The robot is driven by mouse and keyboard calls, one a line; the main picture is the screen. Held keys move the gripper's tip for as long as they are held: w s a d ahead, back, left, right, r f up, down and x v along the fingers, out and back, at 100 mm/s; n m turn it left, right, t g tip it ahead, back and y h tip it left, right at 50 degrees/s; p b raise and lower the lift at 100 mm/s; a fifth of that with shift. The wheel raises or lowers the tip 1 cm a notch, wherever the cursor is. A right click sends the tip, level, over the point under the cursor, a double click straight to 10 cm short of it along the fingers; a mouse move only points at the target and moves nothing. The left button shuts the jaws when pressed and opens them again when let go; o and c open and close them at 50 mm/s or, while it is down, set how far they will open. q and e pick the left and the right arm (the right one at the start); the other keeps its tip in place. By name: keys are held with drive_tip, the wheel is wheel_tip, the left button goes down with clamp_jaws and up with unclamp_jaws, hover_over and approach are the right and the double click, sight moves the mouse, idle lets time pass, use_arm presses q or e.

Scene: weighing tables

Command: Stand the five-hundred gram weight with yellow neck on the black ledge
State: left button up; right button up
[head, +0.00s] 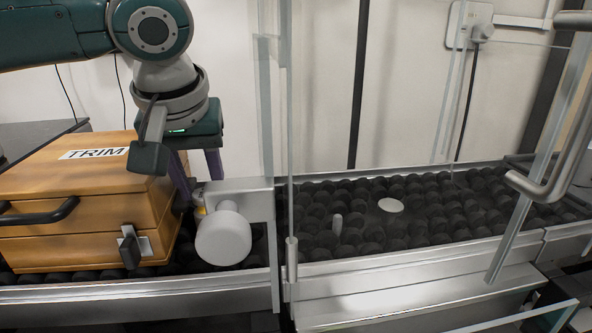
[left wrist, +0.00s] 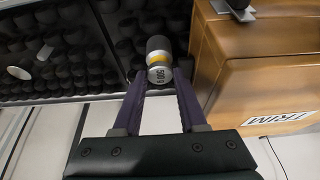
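My left gripper (left wrist: 160,78) points down there, one purple finger on each side of the weight. The fingers look very close to its sides; whether they press on it I cannot tell. A black flat surface (head: 35,133), possibly the ledge, lies behind the box at the far left. My right gripper is not in view.
A wooden box marked TRIM (head: 85,215) stands close left of my gripper. Beyond are glass panels, a bed of black rollers with a white disc (head: 391,205) and a small peg (head: 337,224), and a metal handle (head: 545,190).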

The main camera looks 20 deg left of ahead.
use_arm(q)
drive_tip(key=o, duration=0.5)
drive_tip(key=shift+c, duration=0.2)
